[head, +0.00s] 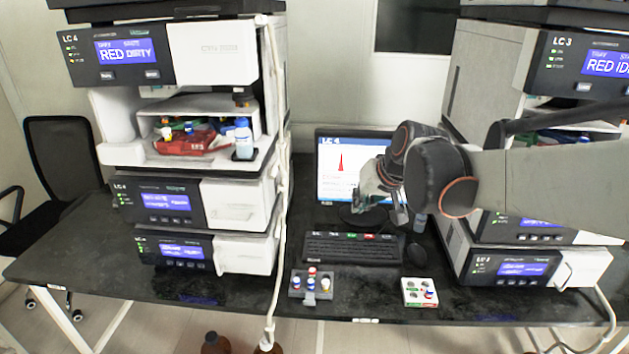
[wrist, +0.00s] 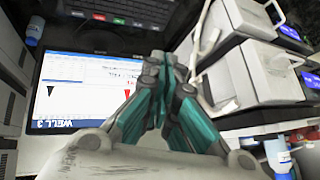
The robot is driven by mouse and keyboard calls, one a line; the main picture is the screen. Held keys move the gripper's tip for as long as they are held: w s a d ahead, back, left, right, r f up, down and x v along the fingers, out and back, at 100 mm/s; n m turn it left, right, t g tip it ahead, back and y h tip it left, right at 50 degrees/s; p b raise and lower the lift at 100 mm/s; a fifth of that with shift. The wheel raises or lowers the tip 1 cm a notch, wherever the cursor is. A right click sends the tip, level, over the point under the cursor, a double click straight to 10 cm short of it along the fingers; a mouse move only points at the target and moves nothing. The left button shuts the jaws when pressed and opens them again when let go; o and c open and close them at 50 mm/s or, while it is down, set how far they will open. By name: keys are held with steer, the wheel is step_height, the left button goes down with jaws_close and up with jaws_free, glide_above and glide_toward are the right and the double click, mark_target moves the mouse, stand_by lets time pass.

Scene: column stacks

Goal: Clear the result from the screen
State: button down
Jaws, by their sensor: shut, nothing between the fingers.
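The screen (head: 338,160) stands between the two column stacks, labelled LC 4, with a red peak on a white plot. My gripper (head: 378,208) is in front of its right part and hides some of it. In the wrist view the screen (wrist: 85,85) appears upside down, with a red peak, a dark peak and the text WELL 3. My gripper (wrist: 166,62) is shut and empty there, its tips near the screen's edge on the keyboard side. The keyboard (head: 350,249) lies below the screen, with some coloured keys along its back row; it also shows in the wrist view (wrist: 130,12).
The LC 4 stack (head: 195,200) stands left, reading RED DIRTY, with an open tray compartment. The LC 3 stack (head: 490,85) stands close on the right. A mouse (head: 417,252), a dark vial rack (head: 310,287) and a white vial rack (head: 420,292) are on the bench.

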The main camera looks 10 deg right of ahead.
steer(key=w+d+f+m+p, duration=0.1)
steer(key=w+d+f, duration=0.1)
steer(key=w+d, duration=0.45)
steer(key=m+t+y+p, duration=0.1)
steer(key=m+p, duration=0.1)
steer(key=p, duration=0.2)
glide_above(389, 236)
step_height(389, 236, down, 17)
steer(key=shift+r, duration=0.15)
step_height(389, 236, down, 8)
steer(key=b, duration=0.3)
steer(key=shift+r+b, duration=0.1)
steer(key=shift+b, duration=0.25)
steer(key=shift+f+b, duration=0.35)
steer(key=shift+f, duration=0.15)
steer(key=shift+f, duration=0.15)
steer(key=shift+f+b, duration=0.25)
steer(key=shift+b, duration=0.15)
